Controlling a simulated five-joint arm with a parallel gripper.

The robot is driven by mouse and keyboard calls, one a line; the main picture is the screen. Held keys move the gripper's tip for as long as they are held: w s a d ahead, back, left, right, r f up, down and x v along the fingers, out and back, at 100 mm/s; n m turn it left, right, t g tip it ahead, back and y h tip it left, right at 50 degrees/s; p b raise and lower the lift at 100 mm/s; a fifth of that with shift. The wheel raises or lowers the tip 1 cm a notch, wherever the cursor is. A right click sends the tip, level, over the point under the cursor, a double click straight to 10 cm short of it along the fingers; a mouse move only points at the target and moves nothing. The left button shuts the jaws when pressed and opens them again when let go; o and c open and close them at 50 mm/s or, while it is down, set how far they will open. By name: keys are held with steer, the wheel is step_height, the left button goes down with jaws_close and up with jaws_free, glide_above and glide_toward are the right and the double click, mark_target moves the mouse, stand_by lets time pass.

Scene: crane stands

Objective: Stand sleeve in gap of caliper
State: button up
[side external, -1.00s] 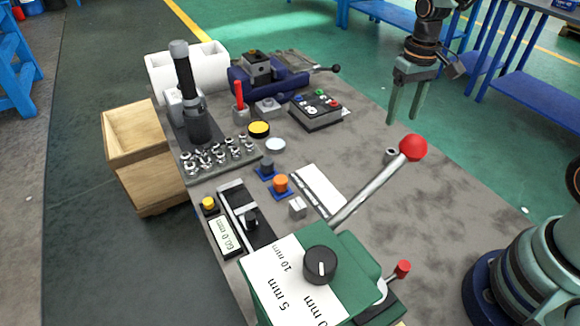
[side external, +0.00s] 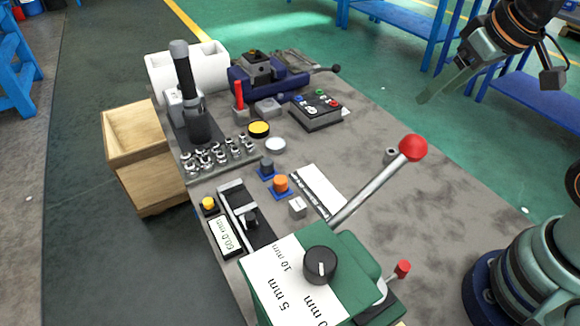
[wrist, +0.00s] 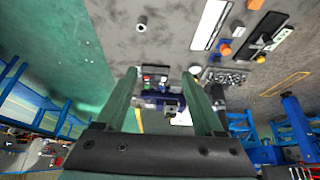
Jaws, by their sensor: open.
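The sleeve, a small grey ring with a dark hole (side external: 391,156), stands on the table just left of the red lever ball. It also shows near the top of the wrist view (wrist: 141,25). The caliper (side external: 232,200), a black-and-silver slide with a knob and a display in mm, lies at the table's left edge. It also shows at the upper right of the wrist view (wrist: 265,35). The caliper's gap is too small to make out clearly. My gripper (side external: 424,98) is open and empty, tilted in the air beyond the sleeve; its two fingers show apart in the wrist view (wrist: 160,78).
A small grey cube (side external: 297,207) and orange button (side external: 281,183) sit near the caliper. A control box (side external: 316,112) is farther back.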

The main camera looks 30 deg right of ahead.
stand_by(0.4)
steer(key=m+g, duration=0.6)
steer(key=m, duration=1.4)
glide_above(391, 151)
step_height(391, 151, down, 12)
step_height(391, 151, down, 13)
steer(key=shift+r, duration=0.2)
steer(key=shift+c, duration=0.3)
jaws_close()
